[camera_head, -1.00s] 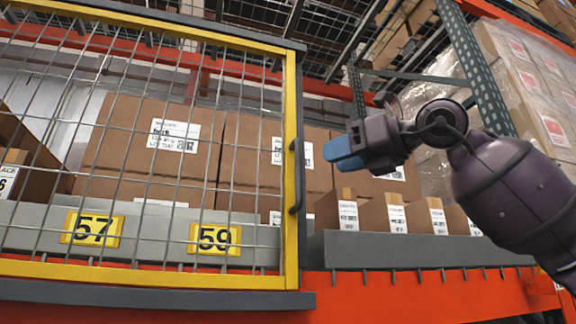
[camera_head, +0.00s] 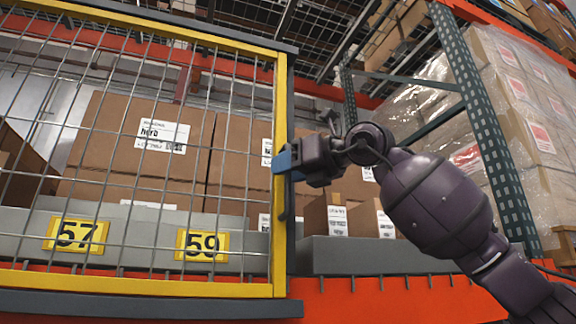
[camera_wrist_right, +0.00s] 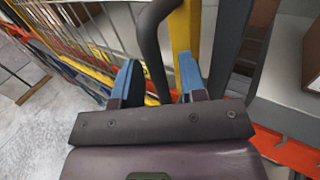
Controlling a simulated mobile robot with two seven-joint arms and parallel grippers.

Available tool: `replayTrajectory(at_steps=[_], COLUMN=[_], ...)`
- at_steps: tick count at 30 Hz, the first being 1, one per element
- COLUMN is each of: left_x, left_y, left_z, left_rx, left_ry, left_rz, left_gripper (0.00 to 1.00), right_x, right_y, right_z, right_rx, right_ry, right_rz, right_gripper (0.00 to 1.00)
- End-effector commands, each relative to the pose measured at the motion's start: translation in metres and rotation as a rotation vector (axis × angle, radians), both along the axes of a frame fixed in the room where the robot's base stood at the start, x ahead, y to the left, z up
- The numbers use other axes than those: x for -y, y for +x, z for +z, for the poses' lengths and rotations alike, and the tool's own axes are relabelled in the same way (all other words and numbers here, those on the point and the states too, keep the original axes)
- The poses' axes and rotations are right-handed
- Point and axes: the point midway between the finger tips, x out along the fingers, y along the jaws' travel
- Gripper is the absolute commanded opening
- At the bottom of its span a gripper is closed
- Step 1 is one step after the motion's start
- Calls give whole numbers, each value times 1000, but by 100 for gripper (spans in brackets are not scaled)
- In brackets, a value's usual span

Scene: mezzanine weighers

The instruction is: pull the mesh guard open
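The mesh guard (camera_head: 280,108) is a yellow frame with grey wire, standing across the left of the head view. Its dark upright handle (camera_head: 287,206) is on the right post, partly hidden by my right gripper (camera_head: 281,160). In the wrist view the handle (camera_wrist_right: 152,48) passes between the two blue fingers of my right gripper (camera_wrist_right: 157,76). The fingers are apart, with gaps showing beside the handle, so the gripper is open around it. The yellow post (camera_wrist_right: 184,30) lies just beyond the fingers. My left gripper is not in view.
Large cartons (camera_head: 140,160) stand behind the mesh above yellow labels 57 (camera_head: 76,235) and 59 (camera_head: 202,244). Smaller boxes (camera_head: 324,217) sit on the grey ledge (camera_head: 345,255) right of the guard. A green rack upright (camera_head: 478,120) and wrapped pallets (camera_head: 525,100) stand farther right.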

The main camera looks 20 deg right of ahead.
Motion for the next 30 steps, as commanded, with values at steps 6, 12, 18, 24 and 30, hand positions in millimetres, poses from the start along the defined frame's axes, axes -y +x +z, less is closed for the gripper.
replayTrajectory(at_steps=[6,12,18,24,30], left_x=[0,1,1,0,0], left_y=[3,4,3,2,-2], left_z=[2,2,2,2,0], left_rx=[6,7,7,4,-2], left_ry=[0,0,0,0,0], left_rz=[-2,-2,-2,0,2], left_gripper=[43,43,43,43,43], right_x=[-2,-2,-1,-1,-2], right_y=[3,3,3,3,2], right_z=[0,0,0,0,0], right_rx=[0,1,1,1,1], right_ry=[0,1,1,1,1], right_rz=[-1,-1,-1,-1,-1], right_gripper=[38,28,0,0,0])
